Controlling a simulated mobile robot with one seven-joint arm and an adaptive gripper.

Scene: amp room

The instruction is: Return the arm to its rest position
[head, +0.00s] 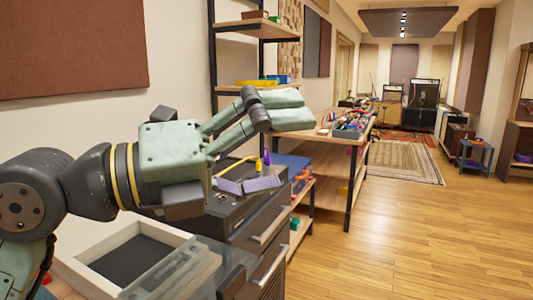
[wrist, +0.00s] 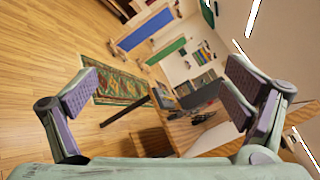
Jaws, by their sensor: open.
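My gripper (head: 278,148) is in the left half of the head view, raised above a dark drawer unit. It points to the right, and its two fingers are spread wide with nothing between them. In the wrist view both fingers of my gripper (wrist: 160,88) show at left and right, purple inner faces apart and empty. My arm is bent, with the dark round joints at the left edge of the head view. The wrist view is strongly tilted and looks out over the room.
The dark drawer unit (head: 260,228) lies under my gripper, with a white-rimmed tray (head: 70,270) at the lower left. A black-framed shelf (head: 212,60) stands behind. A wooden table (head: 335,140) holds small items. The wooden floor (head: 400,245) at right is clear.

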